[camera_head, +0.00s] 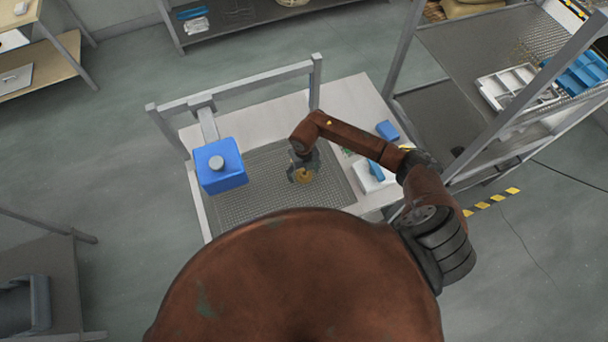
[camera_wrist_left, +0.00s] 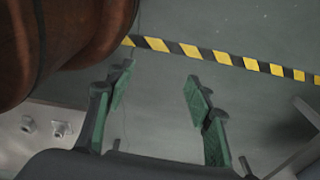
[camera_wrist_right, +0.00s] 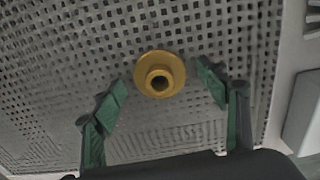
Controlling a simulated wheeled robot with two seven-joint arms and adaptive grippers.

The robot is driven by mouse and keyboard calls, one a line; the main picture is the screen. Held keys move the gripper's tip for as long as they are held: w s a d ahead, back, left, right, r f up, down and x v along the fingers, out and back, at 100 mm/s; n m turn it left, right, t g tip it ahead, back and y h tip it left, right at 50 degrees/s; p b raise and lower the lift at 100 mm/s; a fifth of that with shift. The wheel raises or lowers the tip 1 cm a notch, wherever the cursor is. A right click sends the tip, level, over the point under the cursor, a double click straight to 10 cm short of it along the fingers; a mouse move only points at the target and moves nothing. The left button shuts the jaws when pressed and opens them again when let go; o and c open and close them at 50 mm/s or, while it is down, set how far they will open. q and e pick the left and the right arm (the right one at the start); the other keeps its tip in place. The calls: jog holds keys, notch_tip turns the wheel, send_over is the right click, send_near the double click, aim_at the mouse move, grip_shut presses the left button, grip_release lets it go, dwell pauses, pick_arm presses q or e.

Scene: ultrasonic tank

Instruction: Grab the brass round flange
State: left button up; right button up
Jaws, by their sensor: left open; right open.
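The brass round flange (camera_wrist_right: 160,75) lies on the grey perforated mesh (camera_wrist_right: 60,45). It is a gold disc with a raised hollow hub facing up. In the head view the flange (camera_head: 303,175) shows under my right gripper (camera_head: 304,168), partly covered by it. My right gripper is open, and in the right wrist view its green fingertips (camera_wrist_right: 160,82) stand on either side of the flange, a little nearer the camera, with no visible contact. My left gripper (camera_wrist_left: 158,85) is open and empty above the floor in the left wrist view; it is hidden in the head view.
A blue box (camera_head: 220,168) with a round grey knob stands left of the mesh. A metal frame (camera_head: 235,85) rises at the table's back. Blue and white items (camera_head: 375,175) lie on the right side. A shelf rack (camera_head: 480,60) stands further right.

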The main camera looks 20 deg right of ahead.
jog(key=shift+c, duration=1.5)
jog(key=c, duration=1.3)
pick_arm(q)
jog(key=shift+s, duration=0.55)
pick_arm(e)
jog(key=shift+o, duration=0.2)
jog(key=shift+r, duration=0.1)
